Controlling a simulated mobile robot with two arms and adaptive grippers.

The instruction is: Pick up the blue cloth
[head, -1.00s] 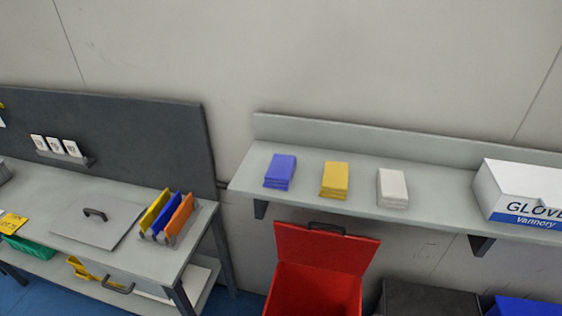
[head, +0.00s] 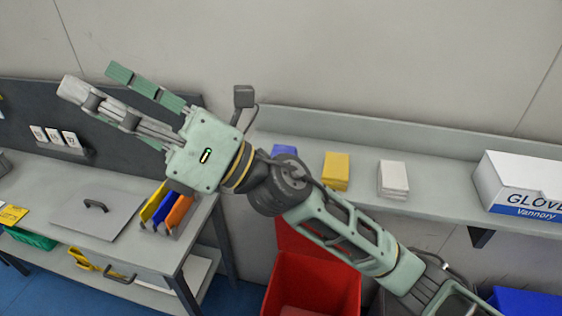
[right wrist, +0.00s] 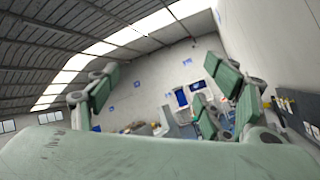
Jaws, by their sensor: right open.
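The blue cloth (head: 284,151) is a folded stack on the left part of the wall shelf. My right arm now covers most of it in the head view, and only its top edge shows. My right gripper (head: 108,87) is raised in front of the wall, to the left of the shelf and well apart from the cloth. Its fingers point up and left and are open and empty. In the right wrist view the open fingers (right wrist: 165,95) frame the far room, with no cloth between them. My left gripper is not in view.
A yellow cloth stack (head: 336,171) and a white stack (head: 393,179) lie further right on the shelf (head: 440,180). A glove box (head: 520,180) stands at its right. A red bin (head: 312,285) is below. A bench (head: 165,250) with colored folders (head: 166,208) is at left.

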